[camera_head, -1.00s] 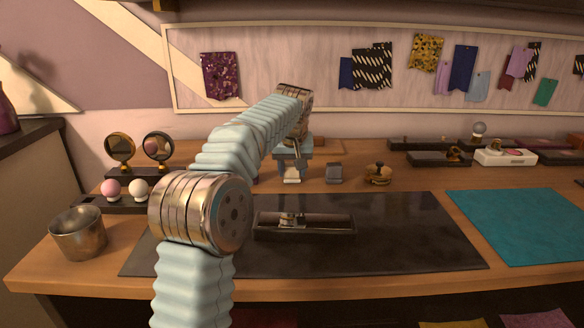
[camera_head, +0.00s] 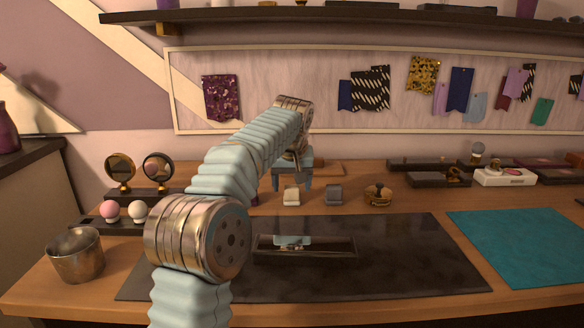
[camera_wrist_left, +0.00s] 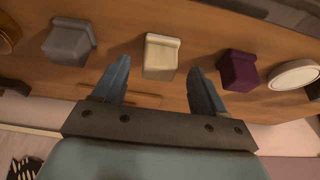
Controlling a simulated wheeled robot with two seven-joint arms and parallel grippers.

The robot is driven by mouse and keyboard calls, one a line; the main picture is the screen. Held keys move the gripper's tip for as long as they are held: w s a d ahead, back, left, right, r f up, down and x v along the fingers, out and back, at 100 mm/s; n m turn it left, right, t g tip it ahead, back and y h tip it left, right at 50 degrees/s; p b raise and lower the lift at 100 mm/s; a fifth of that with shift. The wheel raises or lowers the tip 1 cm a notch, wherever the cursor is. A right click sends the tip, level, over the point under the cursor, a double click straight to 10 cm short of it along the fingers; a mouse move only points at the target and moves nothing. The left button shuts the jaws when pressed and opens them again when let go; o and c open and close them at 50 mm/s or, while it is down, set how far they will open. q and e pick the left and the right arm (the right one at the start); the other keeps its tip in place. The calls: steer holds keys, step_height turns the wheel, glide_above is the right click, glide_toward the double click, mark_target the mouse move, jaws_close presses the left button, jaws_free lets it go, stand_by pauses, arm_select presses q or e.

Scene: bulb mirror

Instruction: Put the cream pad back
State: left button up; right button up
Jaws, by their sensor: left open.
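The cream pad (camera_head: 291,196) stands on the wooden desk, in a row between a grey pad (camera_head: 334,194) and a purple pad mostly hidden by my arm. My left gripper (camera_head: 292,184) is open and empty, just above and behind the cream pad. In the left wrist view the cream pad (camera_wrist_left: 161,56) shows between the two blue fingers, with a gap on each side. The grey pad (camera_wrist_left: 70,42) is to its left and the purple pad (camera_wrist_left: 238,70) to its right there. My right gripper is not in view.
A dark tray (camera_head: 330,254) with a shiny piece inside lies on the black mat (camera_head: 420,265). A brass-knobbed object (camera_head: 378,195) stands right of the grey pad. Round mirrors (camera_head: 157,167), pink and white balls and a metal cup (camera_head: 75,255) are at left. A teal mat (camera_head: 520,240) lies bare at right.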

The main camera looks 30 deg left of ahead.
arm_select(q)
steer(key=v, duration=0.9)
steer(key=shift+r, duration=0.15)
